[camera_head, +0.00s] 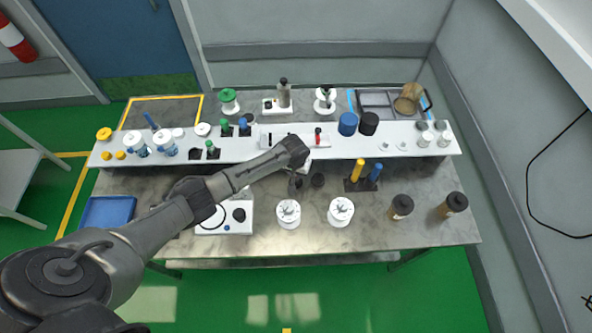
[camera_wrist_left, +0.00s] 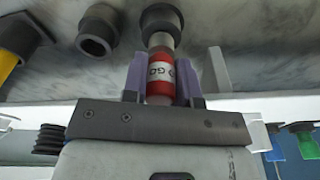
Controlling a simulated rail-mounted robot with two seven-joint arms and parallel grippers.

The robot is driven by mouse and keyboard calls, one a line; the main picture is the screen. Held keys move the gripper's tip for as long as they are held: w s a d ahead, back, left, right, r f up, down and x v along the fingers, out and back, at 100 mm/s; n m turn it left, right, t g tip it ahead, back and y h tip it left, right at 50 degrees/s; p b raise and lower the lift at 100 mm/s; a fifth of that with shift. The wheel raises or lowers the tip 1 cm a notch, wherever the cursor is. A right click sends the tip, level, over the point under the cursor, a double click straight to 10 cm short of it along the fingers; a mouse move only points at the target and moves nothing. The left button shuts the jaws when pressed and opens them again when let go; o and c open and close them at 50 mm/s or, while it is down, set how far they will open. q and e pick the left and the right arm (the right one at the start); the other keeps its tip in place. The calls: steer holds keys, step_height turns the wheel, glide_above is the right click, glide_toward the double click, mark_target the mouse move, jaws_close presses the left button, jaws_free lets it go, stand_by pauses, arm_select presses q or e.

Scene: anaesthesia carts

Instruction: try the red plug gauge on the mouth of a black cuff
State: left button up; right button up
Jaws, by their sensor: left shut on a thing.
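My left gripper (camera_wrist_left: 161,82) is shut on the red plug gauge (camera_wrist_left: 160,72), which has a white band lettered "GO" and a grey metal end. The metal end points at the mouth of a black cuff (camera_wrist_left: 162,18) and overlaps it in the left wrist view; I cannot tell whether it is inside or just at the rim. That cuff shows small in the head view (camera_head: 295,184), below my left wrist. A second black cuff (camera_wrist_left: 98,36) stands beside it, with its open mouth visible, also in the head view (camera_head: 317,180). My right gripper is not in view.
A black holder with a yellow handle (camera_head: 357,170) and a blue handle (camera_head: 375,172) stands right of the cuffs. Two white round pieces (camera_head: 288,214) (camera_head: 341,212) are nearer the front. A white raised shelf (camera_head: 400,150) runs behind, with a small red-topped item (camera_head: 318,135).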

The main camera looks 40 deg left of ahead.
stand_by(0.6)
arm_select(q)
steer(key=shift+p, duration=0.35)
steer(key=shift+f, duration=0.2)
stand_by(0.8)
stand_by(0.6)
steer(key=shift+f, duration=0.1)
stand_by(1.0)
